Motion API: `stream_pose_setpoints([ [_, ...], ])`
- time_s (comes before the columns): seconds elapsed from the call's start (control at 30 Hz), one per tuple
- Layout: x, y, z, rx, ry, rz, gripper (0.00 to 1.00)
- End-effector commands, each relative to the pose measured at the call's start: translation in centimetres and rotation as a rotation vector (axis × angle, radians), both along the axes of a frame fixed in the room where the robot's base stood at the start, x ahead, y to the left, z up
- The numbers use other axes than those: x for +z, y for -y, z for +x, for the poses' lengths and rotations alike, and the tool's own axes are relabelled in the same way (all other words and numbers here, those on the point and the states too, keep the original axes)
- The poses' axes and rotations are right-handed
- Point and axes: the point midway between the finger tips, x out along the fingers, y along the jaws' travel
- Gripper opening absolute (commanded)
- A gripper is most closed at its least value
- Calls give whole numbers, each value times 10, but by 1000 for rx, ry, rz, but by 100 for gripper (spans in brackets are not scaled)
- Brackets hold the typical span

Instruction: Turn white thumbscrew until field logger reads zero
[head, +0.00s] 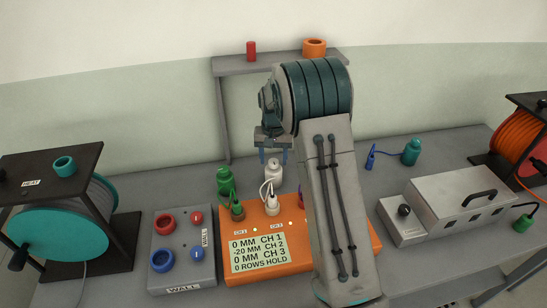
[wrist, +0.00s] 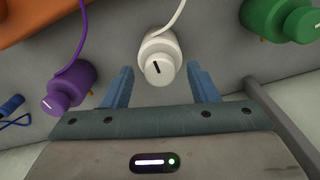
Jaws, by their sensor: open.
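The orange field logger (head: 262,258) stands on the bench with its display facing me. It reads 0 MM CH 1, -20 MM CH 2, 0 MM CH 3 and 0 ROWS HOLD. The white thumbscrew (head: 273,173) is behind the logger, with a white cable to a plug on it. My gripper (head: 273,157) is open above the white thumbscrew. In the wrist view the thumbscrew (wrist: 159,58) has a dark mark on its knob and lies between and just beyond the blue fingertips of my gripper (wrist: 160,70). I see no contact.
A green sensor (head: 225,182) stands left of the white one; a purple one (wrist: 68,88) shows in the wrist view. A grey shelf frame (head: 228,67) stands behind. A grey wall box (head: 183,275), cable reels (head: 60,225) and a metal case (head: 462,200) flank the logger.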

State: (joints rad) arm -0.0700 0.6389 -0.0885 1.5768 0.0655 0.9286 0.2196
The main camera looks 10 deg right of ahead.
Motion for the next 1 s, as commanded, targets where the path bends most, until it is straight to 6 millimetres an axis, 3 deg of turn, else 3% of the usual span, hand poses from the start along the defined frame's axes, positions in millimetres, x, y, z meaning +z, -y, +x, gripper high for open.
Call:
stream_pose_setpoints([
  [0.37, -7, 0, 0, 0, 0, 0, 53],
  [0.53, -7, 0, 0, 0, 0, 0, 12],
  [0.57, -7, 0, 0, 0, 0, 0, 9],
  [1.0, -8, 0, 0, 82, 0, 2, 9],
])
